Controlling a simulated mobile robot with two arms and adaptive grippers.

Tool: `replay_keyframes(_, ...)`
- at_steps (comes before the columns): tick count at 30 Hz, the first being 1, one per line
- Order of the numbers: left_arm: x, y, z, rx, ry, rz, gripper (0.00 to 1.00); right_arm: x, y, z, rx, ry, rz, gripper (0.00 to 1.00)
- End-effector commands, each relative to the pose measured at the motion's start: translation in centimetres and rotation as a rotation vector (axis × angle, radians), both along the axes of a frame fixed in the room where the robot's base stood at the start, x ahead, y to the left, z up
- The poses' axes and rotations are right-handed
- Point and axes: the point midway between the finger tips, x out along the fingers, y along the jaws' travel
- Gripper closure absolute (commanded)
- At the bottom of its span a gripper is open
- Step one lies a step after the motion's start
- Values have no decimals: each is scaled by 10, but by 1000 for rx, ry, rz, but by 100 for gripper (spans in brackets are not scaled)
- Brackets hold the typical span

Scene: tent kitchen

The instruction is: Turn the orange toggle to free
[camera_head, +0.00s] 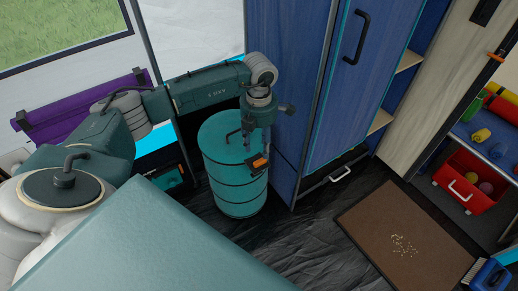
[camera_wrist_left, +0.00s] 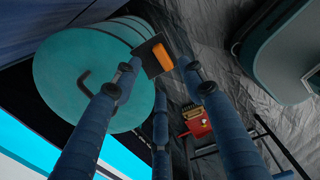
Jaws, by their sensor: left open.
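The orange toggle (camera_head: 260,163) is a small orange piece on a dark plate, in front of the teal barrel's right side in the head view. In the left wrist view the orange toggle (camera_wrist_left: 164,56) lies across the right edge of the dark plate (camera_wrist_left: 152,57), near the fingertips. My left gripper (camera_head: 257,146) points down just above the toggle. In the wrist view its blue fingers (camera_wrist_left: 160,76) are spread, with the plate and toggle at or just beyond their tips. I cannot tell whether a finger touches them. Any marking for free is too small to read. My right gripper is out of view.
The teal barrel (camera_head: 232,187) with a dark lid handle stands close beside the left gripper. A blue cabinet (camera_head: 352,85) rises behind it. A brown mat (camera_head: 398,232) with pale crumbs lies right. A red bin (camera_head: 466,184) sits on a right shelf. The dark floor between is clear.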

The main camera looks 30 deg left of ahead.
Motion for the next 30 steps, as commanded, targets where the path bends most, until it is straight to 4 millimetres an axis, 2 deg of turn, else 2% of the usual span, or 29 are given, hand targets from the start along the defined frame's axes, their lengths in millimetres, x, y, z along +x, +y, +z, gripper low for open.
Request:
replay_keyframes(3, 1, 0, 25, -1, -4, -1, 58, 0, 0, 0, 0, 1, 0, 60)
replay_keyframes(9, 1, 0, 51, 0, -3, 0, 58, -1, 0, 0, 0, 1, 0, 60)
replay_keyframes(15, 0, 0, 56, 0, 0, 0, 58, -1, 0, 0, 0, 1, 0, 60)
replay_keyframes(28, 0, 0, 56, -1, -1, 0, 58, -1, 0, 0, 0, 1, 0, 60)
replay_keyframes(30, 0, -5, 54, -14, -2, -4, 58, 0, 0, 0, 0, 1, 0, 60)
